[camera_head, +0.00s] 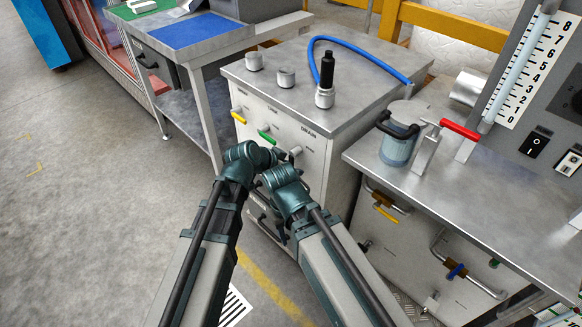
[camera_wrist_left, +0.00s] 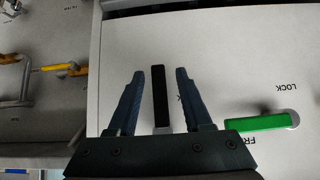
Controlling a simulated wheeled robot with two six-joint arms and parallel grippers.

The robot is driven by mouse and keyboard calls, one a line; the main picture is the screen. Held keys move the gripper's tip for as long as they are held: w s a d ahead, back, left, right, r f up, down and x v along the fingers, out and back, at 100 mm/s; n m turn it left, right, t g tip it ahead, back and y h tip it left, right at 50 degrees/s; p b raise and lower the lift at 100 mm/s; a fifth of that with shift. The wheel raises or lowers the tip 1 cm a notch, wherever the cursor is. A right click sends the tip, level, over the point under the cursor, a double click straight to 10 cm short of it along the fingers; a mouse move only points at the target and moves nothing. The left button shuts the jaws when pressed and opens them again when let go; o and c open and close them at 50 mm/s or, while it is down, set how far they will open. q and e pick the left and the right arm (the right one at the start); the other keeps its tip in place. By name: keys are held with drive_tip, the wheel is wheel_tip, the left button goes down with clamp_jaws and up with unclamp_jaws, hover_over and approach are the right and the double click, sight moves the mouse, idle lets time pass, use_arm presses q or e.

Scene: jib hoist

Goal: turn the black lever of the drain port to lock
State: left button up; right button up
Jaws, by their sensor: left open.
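In the left wrist view, the black lever (camera_wrist_left: 160,92) stands out from the pale cabinet front, upright in the picture. My left gripper (camera_wrist_left: 159,75) is open, with one finger on each side of the lever and a visible gap on both sides. The lever's foot is partly hidden by the gripper body. In the head view, the drain port's pale hub (camera_head: 295,152) shows under the word DRAIN on the cabinet (camera_head: 318,170). My wrists cover most of the lever there, and the left jaws are hard to make out. My right arm's gripper is largely hidden.
A green lever (camera_wrist_left: 260,122) with LOCK and FREE marks sits beside the black one in the left wrist view. A yellow lever (camera_head: 238,117) is farther left in the head view. A bench (camera_head: 440,185) with a red-handled clamp (camera_head: 459,130) stands right. Floor lies open left.

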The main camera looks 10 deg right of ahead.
use_arm(q)
drive_tip(key=p+v, duration=0.9)
drive_tip(key=v, duration=0.4)
drive_tip(key=shift+s+a+r, duration=0.2)
drive_tip(key=shift+s+r, duration=0.05)
drive_tip(key=s+a+f+n+g+y, duration=0.3)
drive_tip(key=a+n+y, duration=0.15)
drive_tip(key=a, duration=0.35)
drive_tip(key=s+a+f+n+g+y, duration=0.2)
drive_tip(key=s+a+f+n+y, duration=0.15)
drive_tip(key=a+n, duration=0.4)
drive_tip(key=s+d+m, duration=0.5)
drive_tip(key=s+d, duration=0.1)
drive_tip(key=d, duration=0.3)
wheel_tip(320, 180, up, 16)
drive_tip(key=p, duration=1.5)
drive_tip(key=shift+f+g+p, duration=0.2)
drive_tip(key=shift+g+p, duration=0.2)
drive_tip(key=shift+d, duration=0.1)
